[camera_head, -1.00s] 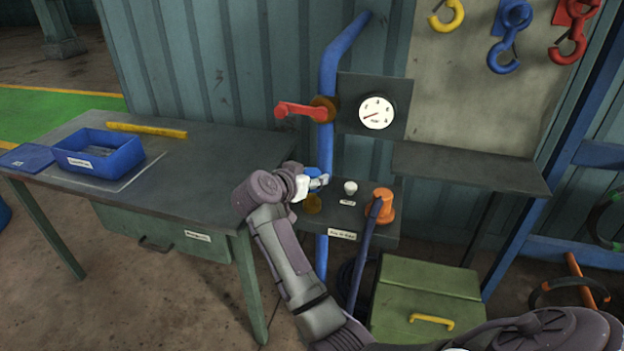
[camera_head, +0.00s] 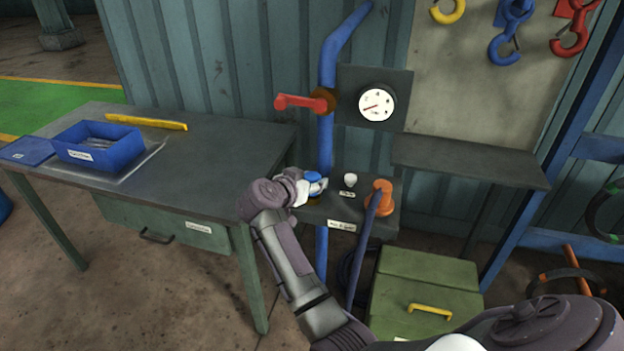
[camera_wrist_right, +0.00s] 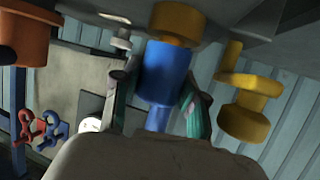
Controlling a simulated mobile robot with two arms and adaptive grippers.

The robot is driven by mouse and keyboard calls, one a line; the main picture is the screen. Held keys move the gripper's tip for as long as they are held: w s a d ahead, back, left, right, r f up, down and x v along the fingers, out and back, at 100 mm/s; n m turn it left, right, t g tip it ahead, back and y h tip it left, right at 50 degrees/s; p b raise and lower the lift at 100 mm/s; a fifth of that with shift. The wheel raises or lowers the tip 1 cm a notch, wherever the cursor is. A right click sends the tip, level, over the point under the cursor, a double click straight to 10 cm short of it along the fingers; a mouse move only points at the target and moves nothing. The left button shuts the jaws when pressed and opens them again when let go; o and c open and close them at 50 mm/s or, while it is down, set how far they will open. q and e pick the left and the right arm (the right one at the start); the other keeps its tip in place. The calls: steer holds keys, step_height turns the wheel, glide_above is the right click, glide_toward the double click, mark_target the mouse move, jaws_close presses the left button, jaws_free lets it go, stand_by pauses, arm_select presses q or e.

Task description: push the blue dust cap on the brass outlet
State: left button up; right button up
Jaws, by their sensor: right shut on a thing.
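My right gripper (camera_head: 318,187) is shut on the blue dust cap (camera_head: 313,176), just in front of the blue pipe and low over the left part of the small shelf. In the right wrist view the cap (camera_wrist_right: 167,72) shows between the two fingers (camera_wrist_right: 157,108). Its far end meets a brass fitting (camera_wrist_right: 180,22), which looks like the brass outlet. The two line up and no gap shows, but I cannot tell how far the cap is on. In the head view the gripper hides most of the outlet. My left gripper is out of view.
A red lever (camera_head: 302,102) and a gauge (camera_head: 377,105) are above. A second yellow-brass part (camera_wrist_right: 248,105) is close beside the fingers. A workbench (camera_head: 225,150) stands left.

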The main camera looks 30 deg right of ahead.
steer(key=shift+f, duration=0.4)
steer(key=o, duration=1)
steer(key=shift+d, duration=0.1)
